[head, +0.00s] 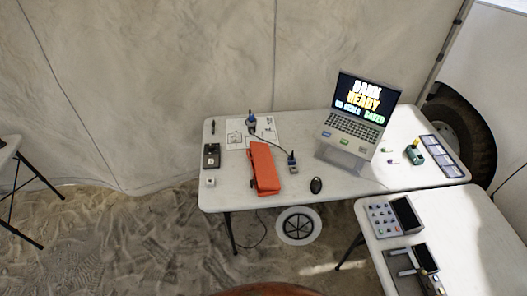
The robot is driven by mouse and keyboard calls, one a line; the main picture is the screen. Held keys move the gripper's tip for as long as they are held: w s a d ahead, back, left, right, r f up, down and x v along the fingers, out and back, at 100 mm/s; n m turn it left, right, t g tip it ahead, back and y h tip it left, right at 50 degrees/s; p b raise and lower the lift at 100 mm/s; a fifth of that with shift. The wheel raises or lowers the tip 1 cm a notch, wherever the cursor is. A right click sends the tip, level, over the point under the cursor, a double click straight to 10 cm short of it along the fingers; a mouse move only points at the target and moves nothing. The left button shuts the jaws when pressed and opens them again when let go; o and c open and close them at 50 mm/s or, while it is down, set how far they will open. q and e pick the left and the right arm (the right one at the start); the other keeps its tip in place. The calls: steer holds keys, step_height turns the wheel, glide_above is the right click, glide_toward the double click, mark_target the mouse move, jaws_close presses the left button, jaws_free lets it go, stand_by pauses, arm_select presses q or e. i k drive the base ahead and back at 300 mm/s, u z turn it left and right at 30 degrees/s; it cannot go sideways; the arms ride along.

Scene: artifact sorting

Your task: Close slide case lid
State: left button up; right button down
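I cannot tell for sure which thing is the slide case. A grey case (381,219) with small coloured pieces in its face lies on the right-hand table, with a dark panel (407,214) at its right side. Whether this panel is a raised lid is too small to tell. A long orange case (264,168) lies on the middle table and looks shut. Neither of my grippers is in view.
A laptop (354,125) on a stand, a black mouse (316,185), papers (237,139) and small devices occupy the middle table (222,191). A dark tray-like item (403,280) lies in front of the grey case. The right table (475,235) is clear at its right side.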

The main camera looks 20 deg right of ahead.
mark_target(265, 170)
steer(key=z, duration=0.5)
steer(key=i, duration=0.6)
steer(key=z, duration=0.3)
